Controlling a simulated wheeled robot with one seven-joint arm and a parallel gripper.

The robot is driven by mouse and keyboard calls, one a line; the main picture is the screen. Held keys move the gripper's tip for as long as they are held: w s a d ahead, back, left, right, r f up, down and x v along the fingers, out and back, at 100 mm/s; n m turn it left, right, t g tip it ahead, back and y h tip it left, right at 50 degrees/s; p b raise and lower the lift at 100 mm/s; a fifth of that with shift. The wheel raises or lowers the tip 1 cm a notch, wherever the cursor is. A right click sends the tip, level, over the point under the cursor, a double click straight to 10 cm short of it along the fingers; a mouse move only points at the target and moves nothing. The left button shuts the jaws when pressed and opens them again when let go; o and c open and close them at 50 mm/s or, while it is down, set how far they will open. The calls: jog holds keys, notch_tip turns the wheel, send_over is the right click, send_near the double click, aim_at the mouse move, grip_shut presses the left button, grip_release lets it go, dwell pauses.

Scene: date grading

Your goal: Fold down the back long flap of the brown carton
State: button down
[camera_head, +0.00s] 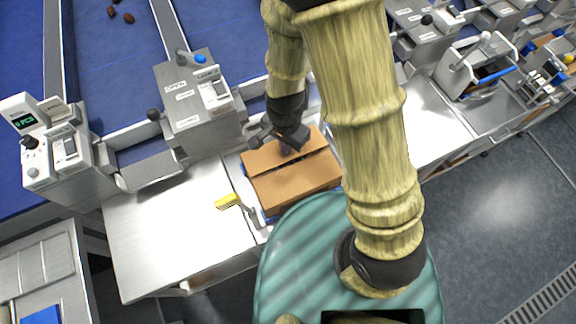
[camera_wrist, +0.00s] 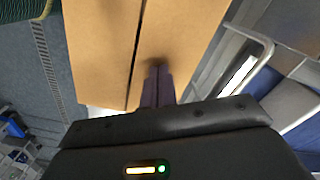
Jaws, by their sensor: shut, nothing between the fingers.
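The brown carton (camera_head: 300,185) stands on the steel bench in the head view. Its two long flaps lie about flat across the top, with a narrow dark gap between them. My gripper (camera_head: 286,148) is shut and empty, over the back long flap (camera_head: 268,156). In the wrist view the shut fingers (camera_wrist: 157,82) point at the back flap (camera_wrist: 180,40), close beside the gap; the tips seem to touch it or hover just above. The front flap (camera_wrist: 100,50) lies across the gap. The carton's inside is hidden.
A yellow-handled tool (camera_head: 228,201) is beside the carton's left end. The steel bench (camera_head: 170,225) is bare further left. A grey control box (camera_head: 197,105) stands behind it, beside the blue conveyor (camera_head: 110,60).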

jog(key=shift+f+b, duration=0.35)
jog(key=shift+f, duration=0.3)
jog(key=shift+r, duration=0.1)
notch_tip(320, 180, up, 11)
jog(key=p, duration=1)
jog(key=shift+a, duration=0.1)
